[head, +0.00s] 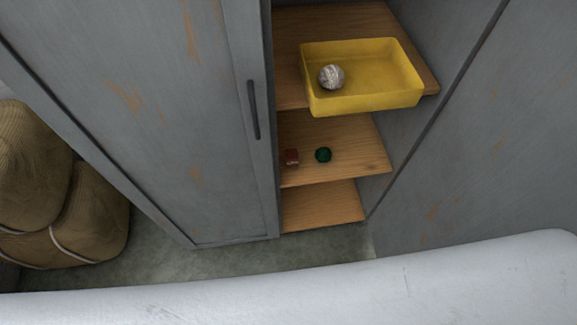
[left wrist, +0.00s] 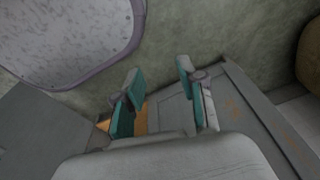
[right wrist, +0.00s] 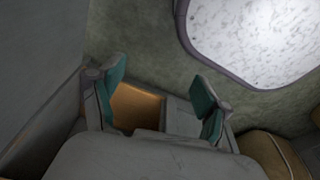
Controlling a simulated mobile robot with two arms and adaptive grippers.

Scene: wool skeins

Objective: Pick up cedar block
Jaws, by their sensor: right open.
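Neither gripper shows in the head view. In the left wrist view my left gripper (left wrist: 158,72) has its two teal-padded fingers apart with nothing between them. In the right wrist view my right gripper (right wrist: 158,74) is open and empty. The block cannot be made out in either wrist view.
Above, a yellow tray (head: 375,101) holding a grey-white ball (head: 331,77) juts over the upper shelf's front. The grey door (head: 150,110) covers the cabinet's left side. Tan sacks (head: 95,215) stand at left.

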